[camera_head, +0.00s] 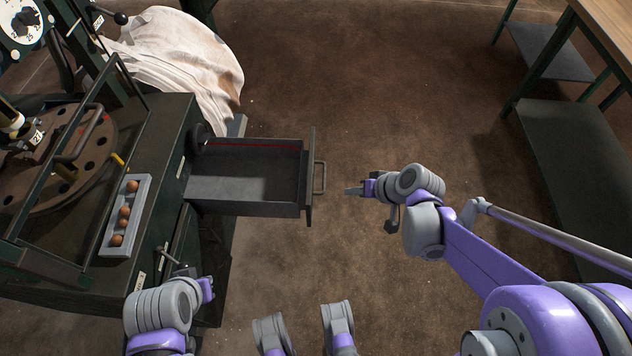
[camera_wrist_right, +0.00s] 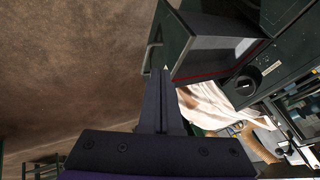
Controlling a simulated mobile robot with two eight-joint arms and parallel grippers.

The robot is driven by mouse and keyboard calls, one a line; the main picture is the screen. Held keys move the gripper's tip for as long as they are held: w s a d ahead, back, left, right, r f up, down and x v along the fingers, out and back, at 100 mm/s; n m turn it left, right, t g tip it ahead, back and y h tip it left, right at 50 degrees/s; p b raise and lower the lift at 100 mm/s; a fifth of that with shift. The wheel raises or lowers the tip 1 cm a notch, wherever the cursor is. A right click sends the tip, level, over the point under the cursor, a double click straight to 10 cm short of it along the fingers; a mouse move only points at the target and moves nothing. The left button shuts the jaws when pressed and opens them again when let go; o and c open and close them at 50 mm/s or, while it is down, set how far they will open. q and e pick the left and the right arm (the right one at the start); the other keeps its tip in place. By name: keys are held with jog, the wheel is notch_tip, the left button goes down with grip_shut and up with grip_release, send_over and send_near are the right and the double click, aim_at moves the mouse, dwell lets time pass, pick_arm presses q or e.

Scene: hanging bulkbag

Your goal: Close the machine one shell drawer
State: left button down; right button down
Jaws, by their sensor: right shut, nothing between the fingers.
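The shell drawer (camera_head: 245,180) is pulled out from the right side of the dark green machine (camera_head: 155,150). It is an open-topped grey box, and no contents show in it. Its front panel carries a bar handle (camera_head: 320,178) on the outer face. My right gripper (camera_head: 350,190) is shut and empty, a short gap to the right of the handle. In the right wrist view the shut fingers (camera_wrist_right: 160,85) point toward the drawer front, near the handle (camera_wrist_right: 152,55). My left arm shows at the lower left beside the machine, but its fingertips cannot be made out.
A grey tray (camera_head: 113,240) with several brown balls sits on the machine top next to a round turntable (camera_head: 80,165). A whitish bag (camera_head: 180,55) lies behind the drawer. A workbench (camera_head: 590,150) stands at the right. The floor (camera_head: 350,90) between is clear.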

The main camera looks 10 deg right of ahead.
jog(key=w+a+f+b, duration=0.3)
jog(key=w+a+f, duration=0.2)
jog(key=a+f, duration=0.2)
jog(key=shift+w+f, duration=0.3)
jog(key=shift+f, duration=0.05)
jog(key=shift+a, duration=0.15)
jog(key=w+a, duration=0.3)
jog(key=a, duration=0.8)
jog(key=w+a, duration=0.3)
jog(key=a, duration=0.8)
jog(key=w+a, duration=0.3)
jog(key=a, duration=0.9)
jog(key=shift+w+p, duration=0.35)
jog(key=shift+w, duration=0.05)
jog(key=shift+a+r, duration=0.1)
jog(key=shift+a, duration=0.05)
